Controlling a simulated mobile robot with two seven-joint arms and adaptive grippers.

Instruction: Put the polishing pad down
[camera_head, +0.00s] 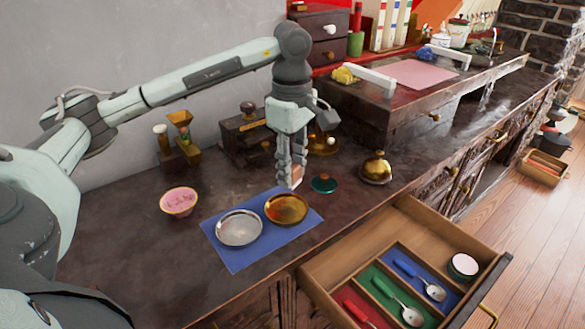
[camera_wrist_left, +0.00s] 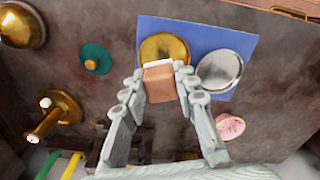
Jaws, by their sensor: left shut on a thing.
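The polishing pad (camera_wrist_left: 158,84) is a small orange-brown block with a white edge, seen in the left wrist view between my left fingertips. In the head view only a small part of the pad (camera_head: 297,173) shows at the fingertips. My left gripper (camera_head: 290,180) is shut on it, pointing down by the gold dish. The gold dish (camera_head: 287,208) and the silver dish (camera_head: 239,229) lie on a blue mat (camera_head: 232,262). In the left wrist view the pad overlaps the gold dish (camera_wrist_left: 163,46); I cannot tell whether they touch. My right gripper is not in view.
A pink bowl (camera_head: 179,201) stands left of the mat. A teal lid (camera_head: 324,183) and a brass dome (camera_head: 375,168) stand to its right. An open drawer (camera_head: 330,268) with spoons and a round tin (camera_head: 463,266) juts out in front. Bare counter shows around the mat.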

